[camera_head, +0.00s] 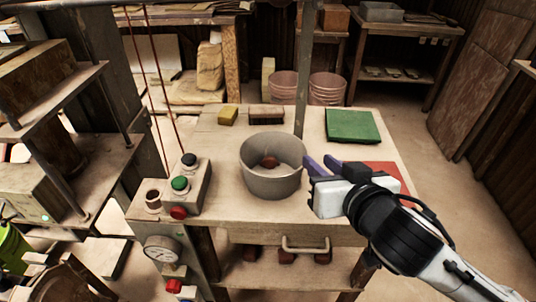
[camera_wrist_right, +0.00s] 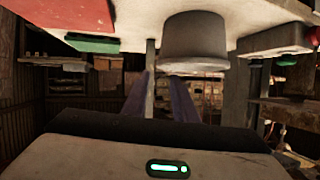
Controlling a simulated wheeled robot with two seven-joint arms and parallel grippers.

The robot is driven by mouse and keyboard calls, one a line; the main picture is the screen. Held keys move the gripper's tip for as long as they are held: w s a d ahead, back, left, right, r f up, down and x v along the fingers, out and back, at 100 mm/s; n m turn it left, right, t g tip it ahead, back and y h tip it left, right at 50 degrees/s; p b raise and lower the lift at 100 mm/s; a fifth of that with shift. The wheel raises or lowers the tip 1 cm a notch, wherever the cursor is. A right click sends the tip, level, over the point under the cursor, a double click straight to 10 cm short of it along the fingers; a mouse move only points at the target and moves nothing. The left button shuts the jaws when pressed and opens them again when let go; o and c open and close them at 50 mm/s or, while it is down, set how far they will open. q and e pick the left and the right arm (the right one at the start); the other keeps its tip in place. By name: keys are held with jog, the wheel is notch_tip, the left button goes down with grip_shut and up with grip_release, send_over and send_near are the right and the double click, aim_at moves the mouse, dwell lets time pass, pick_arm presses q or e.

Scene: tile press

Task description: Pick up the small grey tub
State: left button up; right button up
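The small grey tub (camera_head: 272,184) stands upright on the workbench, left of my right gripper. A dark red round thing (camera_head: 269,162) shows inside it. My right gripper (camera_head: 322,163) is at the tub's right side, with its purple fingers pointing toward the upper left near the rim. In the upside-down right wrist view, the tub (camera_wrist_right: 194,42) is just beyond the fingertips, and the fingers (camera_wrist_right: 160,88) stand apart with nothing between them. I cannot tell whether a finger touches the tub. My left gripper is not in view.
The workbench (camera_head: 225,143) holds a green block (camera_head: 352,126), a red mat (camera_head: 390,173) partly behind my right gripper, a yellow sponge (camera_head: 228,116) and a brush (camera_head: 266,114). A control box (camera_head: 185,190) with buttons stands left of the tub. A post (camera_head: 304,80) rises behind it.

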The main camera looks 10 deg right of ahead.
aim_at(306, 153)
jog(key=shift+x, duration=4.3)
jog(key=shift+f, duration=0.15)
jog(key=shift+c, duration=0.4)
